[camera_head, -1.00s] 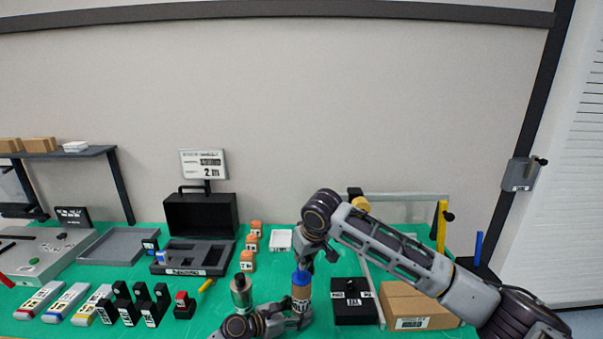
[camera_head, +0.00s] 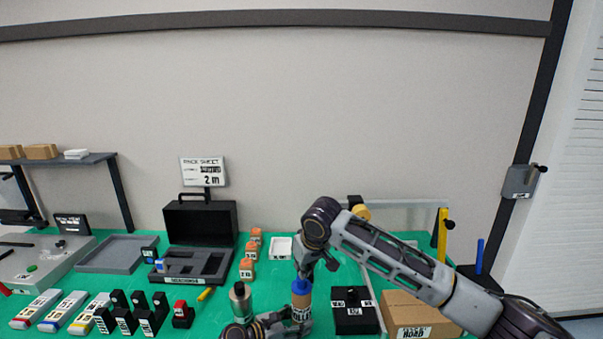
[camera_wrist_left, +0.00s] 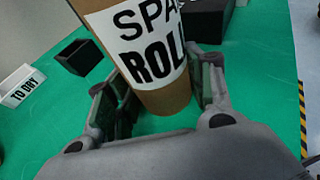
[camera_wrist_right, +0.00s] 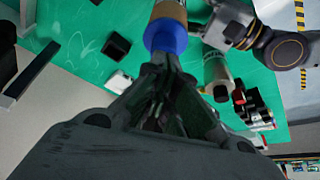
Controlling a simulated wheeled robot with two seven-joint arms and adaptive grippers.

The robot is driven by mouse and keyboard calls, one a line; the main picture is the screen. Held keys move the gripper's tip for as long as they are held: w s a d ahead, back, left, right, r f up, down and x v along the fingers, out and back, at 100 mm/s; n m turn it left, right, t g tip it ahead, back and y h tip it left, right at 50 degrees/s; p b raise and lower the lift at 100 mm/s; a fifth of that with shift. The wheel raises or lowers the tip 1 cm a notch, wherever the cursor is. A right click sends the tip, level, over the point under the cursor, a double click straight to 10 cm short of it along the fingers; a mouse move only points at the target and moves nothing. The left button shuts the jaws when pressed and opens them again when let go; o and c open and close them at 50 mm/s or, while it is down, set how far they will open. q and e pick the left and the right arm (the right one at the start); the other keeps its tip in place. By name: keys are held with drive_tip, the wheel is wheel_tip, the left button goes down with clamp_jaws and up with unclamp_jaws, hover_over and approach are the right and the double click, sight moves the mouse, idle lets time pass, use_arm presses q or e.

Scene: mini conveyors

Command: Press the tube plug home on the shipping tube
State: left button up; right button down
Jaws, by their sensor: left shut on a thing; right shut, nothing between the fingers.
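The shipping tube (camera_head: 301,306) is a brown cardboard cylinder with a white label, upright near the front of the green table. My left gripper (camera_head: 284,322) is shut on it; the left wrist view shows the tube (camera_wrist_left: 160,100) between both fingers (camera_wrist_left: 160,105). The blue tube plug (camera_head: 301,286) sits on the tube's upper end; in the right wrist view the plug (camera_wrist_right: 165,38) is at the tube's end. My right gripper (camera_head: 303,270) is shut and empty, its fingertips (camera_wrist_right: 160,66) at the plug, apparently touching it. How deep the plug sits is unclear.
A metal cylinder (camera_head: 241,300) stands left of the tube. A black box (camera_head: 354,312) and a cardboard carton (camera_head: 415,312) are at its right. Orange-brown blocks (camera_head: 247,268), a white tray (camera_head: 281,248) and an open black case (camera_head: 200,222) lie behind.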

use_arm(q)
drive_tip(key=shift+f, duration=0.1)
use_arm(e)
drive_tip(key=shift+f, duration=0.7)
idle(0.7)
drive_tip(key=shift+r, duration=0.15)
idle(0.4)
wheel_tip(320, 180, up, 7)
idle(1.2)
use_arm(q)
drive_tip(key=o, duration=0.9)
drive_tip(key=shift+c, duration=0.2)
drive_tip(key=shift+a, duration=0.1)
drive_tip(key=shift+v, duration=5.95)
